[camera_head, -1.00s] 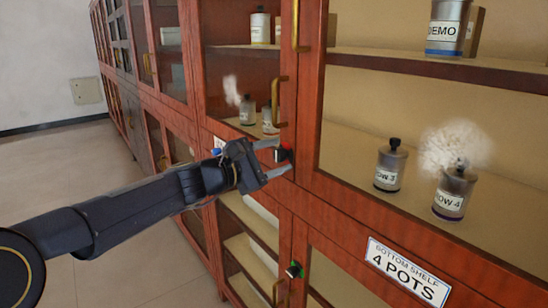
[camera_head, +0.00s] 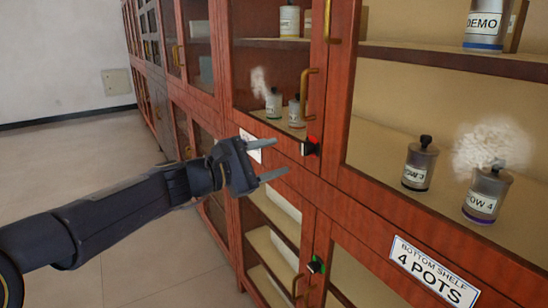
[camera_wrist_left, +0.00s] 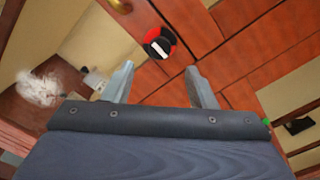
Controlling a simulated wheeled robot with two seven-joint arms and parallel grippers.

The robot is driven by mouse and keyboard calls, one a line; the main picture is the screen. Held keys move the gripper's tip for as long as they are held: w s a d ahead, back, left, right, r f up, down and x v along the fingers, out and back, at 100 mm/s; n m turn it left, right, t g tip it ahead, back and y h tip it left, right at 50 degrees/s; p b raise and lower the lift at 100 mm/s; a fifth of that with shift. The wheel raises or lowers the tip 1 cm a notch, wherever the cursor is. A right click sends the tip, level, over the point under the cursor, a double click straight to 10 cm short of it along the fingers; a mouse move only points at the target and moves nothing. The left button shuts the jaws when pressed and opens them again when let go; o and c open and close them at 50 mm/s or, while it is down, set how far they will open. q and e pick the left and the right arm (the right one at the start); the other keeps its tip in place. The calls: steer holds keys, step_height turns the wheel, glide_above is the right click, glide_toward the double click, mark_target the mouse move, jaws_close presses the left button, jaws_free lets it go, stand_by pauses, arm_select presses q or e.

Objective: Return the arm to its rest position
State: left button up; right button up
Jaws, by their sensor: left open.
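My left arm comes in from the left in the head view. Its gripper (camera_head: 279,159) is open and empty, a short way in front of the wooden cabinet (camera_head: 340,190). The fingertips are to the left of a black-and-red knob (camera_head: 310,146) on the cabinet frame and apart from it. In the left wrist view the two open fingers (camera_wrist_left: 158,84) have nothing between them, and the knob (camera_wrist_left: 159,43) shows beyond them. My right gripper is not in view.
Behind the glass stand pots labelled ROW 3 (camera_head: 420,164) and ROW 4 (camera_head: 487,193), the latter under a white puff. A DEMO pot (camera_head: 487,25) stands above. A green-marked knob (camera_head: 316,265) and brass handles (camera_head: 308,95) stick out. Floor (camera_head: 75,165) at left is clear.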

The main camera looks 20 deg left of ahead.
arm_select(q)
steer(key=s+d+f+m+g+y, duration=0.1)
steer(key=s+d+f+m+g, duration=0.15)
steer(key=s+f+m, duration=0.35)
steer(key=s+d+f+m+g+y, duration=0.1)
steer(key=s+d+f+m+g, duration=0.15)
steer(key=s, duration=0.65)
steer(key=s+a+f+m+g+y, duration=0.25)
steer(key=s+f+m, duration=0.25)
steer(key=s+f, duration=0.3)
steer(key=s+a+f+m+g+y, duration=0.1)
steer(key=s+a+f+m+y, duration=0.2)
steer(key=s+f, duration=0.45)
step_height(320, 180, up, 15)
steer(key=d+m+p, duration=0.1)
steer(key=p, duration=1.4)
steer(key=shift+w+d, duration=0.25)
steer(key=shift+w, duration=0.05)
steer(key=shift+f, duration=0.15)
